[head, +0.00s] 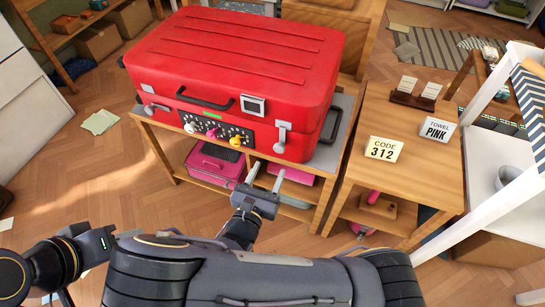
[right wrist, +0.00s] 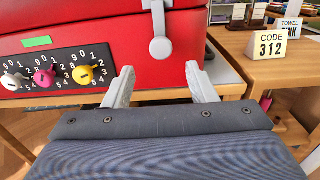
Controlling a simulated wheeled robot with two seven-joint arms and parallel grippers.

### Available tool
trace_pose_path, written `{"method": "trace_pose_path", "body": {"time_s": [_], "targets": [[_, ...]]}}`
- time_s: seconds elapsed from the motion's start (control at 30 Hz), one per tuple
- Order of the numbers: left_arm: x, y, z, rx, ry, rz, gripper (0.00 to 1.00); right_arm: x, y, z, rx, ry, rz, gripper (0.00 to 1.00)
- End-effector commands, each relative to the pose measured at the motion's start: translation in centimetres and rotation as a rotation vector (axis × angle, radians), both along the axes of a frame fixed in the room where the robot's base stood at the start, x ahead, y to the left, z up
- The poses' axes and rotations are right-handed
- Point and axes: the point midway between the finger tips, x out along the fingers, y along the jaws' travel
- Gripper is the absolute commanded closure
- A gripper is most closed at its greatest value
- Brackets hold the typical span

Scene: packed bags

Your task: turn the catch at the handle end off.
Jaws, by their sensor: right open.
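A red suitcase (head: 240,60) lies on a wooden stand, with a dark handle on its front and another handle (head: 331,125) on its right end. A grey catch (head: 282,137) hangs straight down on the front near that right end; in the right wrist view the catch (right wrist: 160,36) shows its round lower end clearly. Another grey catch (head: 154,107) is at the front left. My right gripper (head: 267,174) is open and empty, just below and in front of the right catch, apart from it; its two fingers (right wrist: 161,84) straddle the catch's line. My left gripper's fingers do not show.
A dial panel (head: 215,130) with white, pink and yellow knobs sits left of the right catch. A side table (head: 410,165) to the right holds cards reading CODE 312 (head: 383,149) and TOWEL PINK (head: 436,127).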

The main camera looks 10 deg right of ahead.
Motion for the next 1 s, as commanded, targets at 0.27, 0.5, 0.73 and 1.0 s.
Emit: {"method": "trace_pose_path", "body": {"time_s": [0.27, 0.5, 0.73, 1.0], "targets": [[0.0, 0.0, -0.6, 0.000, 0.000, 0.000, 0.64, 3.4, -2.5, -0.1, 0.002, 0.001, -0.007, 0.49], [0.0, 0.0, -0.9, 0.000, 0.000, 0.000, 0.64, 5.7, -4.0, 0.0, 0.003, 0.001, -0.006, 0.49], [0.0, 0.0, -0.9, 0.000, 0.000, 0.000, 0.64, 6.1, -4.2, 0.0, 0.004, 0.002, -0.005, 0.49], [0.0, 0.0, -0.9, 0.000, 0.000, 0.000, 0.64, 6.0, -4.2, 0.0, 0.004, 0.002, -0.005, 0.71]]}}
